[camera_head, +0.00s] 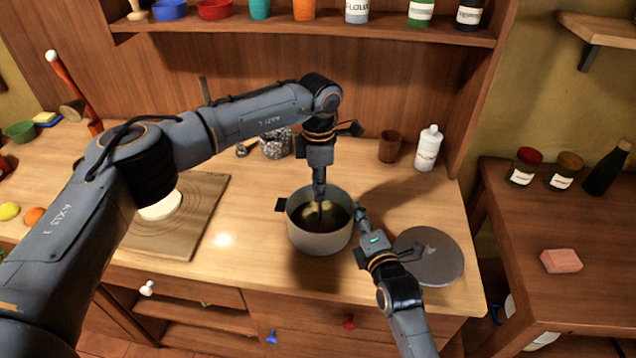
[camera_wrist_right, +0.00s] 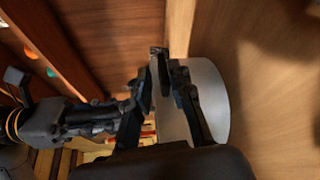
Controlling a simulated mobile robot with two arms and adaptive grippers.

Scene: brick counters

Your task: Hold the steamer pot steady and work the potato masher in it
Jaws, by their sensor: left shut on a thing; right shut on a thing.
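The grey steamer pot (camera_head: 318,243) stands upright on the wooden counter, and its pale wall shows in the right wrist view (camera_wrist_right: 215,100). Yellowish food (camera_head: 312,213) lies in its dark inside. My left gripper (camera_head: 319,186) points straight down over the pot's mouth, shut on the potato masher (camera_head: 326,213). Only a small dark part of the masher shows; its head is hidden in the pot. My right gripper (camera_head: 361,212) is shut on the pot at its right side, and its fingers (camera_wrist_right: 170,75) show against the pot in the right wrist view. The pot's left handle (camera_head: 281,204) is free.
A round grey lid (camera_head: 428,256) lies right of the pot, beneath my right arm. A wooden board (camera_head: 180,225) lies to the left. Behind stand a speckled jar (camera_head: 275,145), a brown cup (camera_head: 390,147) and a white bottle (camera_head: 428,149). A shelf (camera_head: 300,30) runs above.

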